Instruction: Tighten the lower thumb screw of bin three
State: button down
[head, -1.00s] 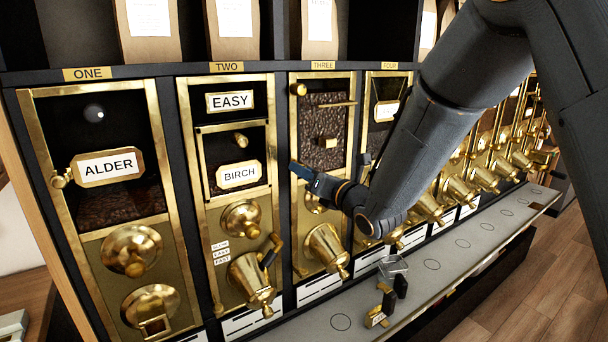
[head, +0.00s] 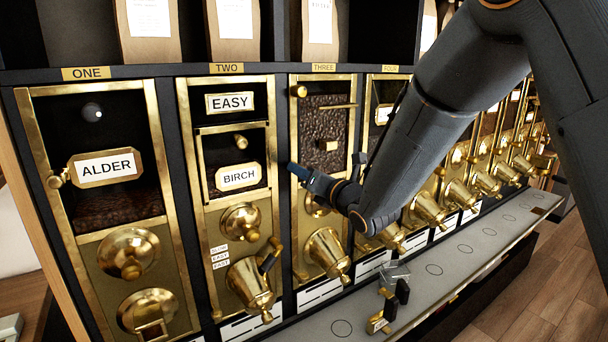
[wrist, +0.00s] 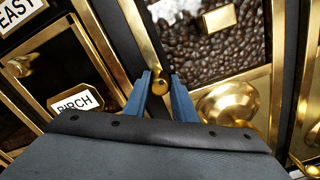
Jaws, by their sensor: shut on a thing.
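Bin three (head: 350,150) has a brass frame around a dark window of brown beans, which also show in the wrist view (wrist: 222,47). Its upper thumb screw (head: 298,91) is a round brass knob at the window's top left. The lower thumb screw (wrist: 160,86) is a small round brass knob on the left frame post, seen in the wrist view between my blue fingertips. My gripper (wrist: 160,92) is shut on this knob. In the head view my gripper (head: 294,171) reaches bin three's left edge from the right and hides the knob.
Bin two (head: 227,130), labelled BIRCH, stands close left of my gripper. Brass spouts (head: 327,251) stick out below. A grey ledge (head: 470,243) runs underneath, with a small clear container (head: 394,273) and a brass-and-black piece (head: 379,322) on it.

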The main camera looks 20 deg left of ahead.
jog(key=m, duration=0.3)
jog(key=shift+m+b, duration=0.3)
jog(key=shift+m, duration=0.1)
jog(key=m, duration=0.4)
jog(key=shift+m, duration=0.3)
jog(key=m, duration=0.3)
jog(key=shift+m, duration=0.4)
jog(key=m, duration=0.4)
jog(key=c, duration=1.6)
grip_release()
jog(key=shift+a, duration=0.15)
jog(key=shift+c, duration=0.2)
